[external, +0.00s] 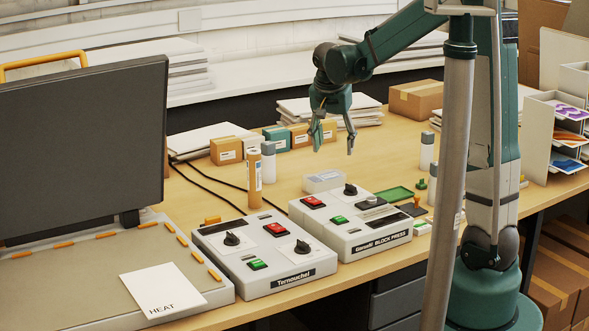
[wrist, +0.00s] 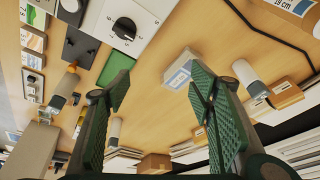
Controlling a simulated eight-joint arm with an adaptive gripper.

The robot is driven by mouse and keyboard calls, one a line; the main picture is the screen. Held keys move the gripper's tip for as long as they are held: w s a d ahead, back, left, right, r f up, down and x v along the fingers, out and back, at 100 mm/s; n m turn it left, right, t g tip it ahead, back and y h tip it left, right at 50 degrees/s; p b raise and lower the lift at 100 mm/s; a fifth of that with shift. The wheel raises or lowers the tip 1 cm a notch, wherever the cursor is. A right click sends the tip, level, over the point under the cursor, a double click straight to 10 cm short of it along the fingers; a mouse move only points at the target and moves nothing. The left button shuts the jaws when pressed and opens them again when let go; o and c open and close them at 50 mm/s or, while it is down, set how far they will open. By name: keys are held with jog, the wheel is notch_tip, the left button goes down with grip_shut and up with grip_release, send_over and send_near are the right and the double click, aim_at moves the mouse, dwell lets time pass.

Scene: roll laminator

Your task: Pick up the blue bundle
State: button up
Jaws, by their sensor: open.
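A small pale block (external: 323,181) with a label lies on the table behind the block press panel. In the wrist view the pale block (wrist: 182,68) shows a white label with blue on it, and is the nearest match to a blue bundle; I cannot tell for sure that it is the bundle. My gripper (external: 334,143) is open and empty, above the table and over or slightly behind the block. In the wrist view my gripper (wrist: 158,92) has its two green fingers spread, with the block beyond the tips, nearer the right finger. Nothing touches the block.
Two control panels (external: 265,253) (external: 352,222) stand in front. An orange-brown cylinder (external: 254,179) stands left of the block, a grey-capped bottle (external: 427,150) to the right. A green tray (external: 388,195) lies nearby. Small boxes (external: 226,150) and paper stacks line the back. Black cables cross the left.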

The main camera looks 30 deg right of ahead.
jog(key=w+d+f+m+g+p, duration=0.1)
jog(key=w+d+f+m+p, duration=0.2)
jog(key=w, duration=0.5)
jog(key=m+g+h+p, duration=0.1)
jog(key=m+h+p, duration=0.1)
jog(key=m, duration=0.1)
send_near(324, 176)
jog(key=shift+s+d+f, duration=0.3)
jog(key=shift+s+f, duration=0.1)
jog(key=shift+f, duration=0.25)
jog(key=shift+w+d+f+m+g+p, duration=0.15)
jog(key=shift+w+f+m+g+p, duration=0.2)
jog(key=shift+f, duration=0.3)
jog(key=shift+f, duration=0.1)
jog(key=shift+x, duration=1.2)
jog(key=shift+f, duration=0.1)
jog(key=shift+x, duration=2.55)
jog(key=shift+w+d, duration=0.1)
jog(key=shift+w, duration=0.05)
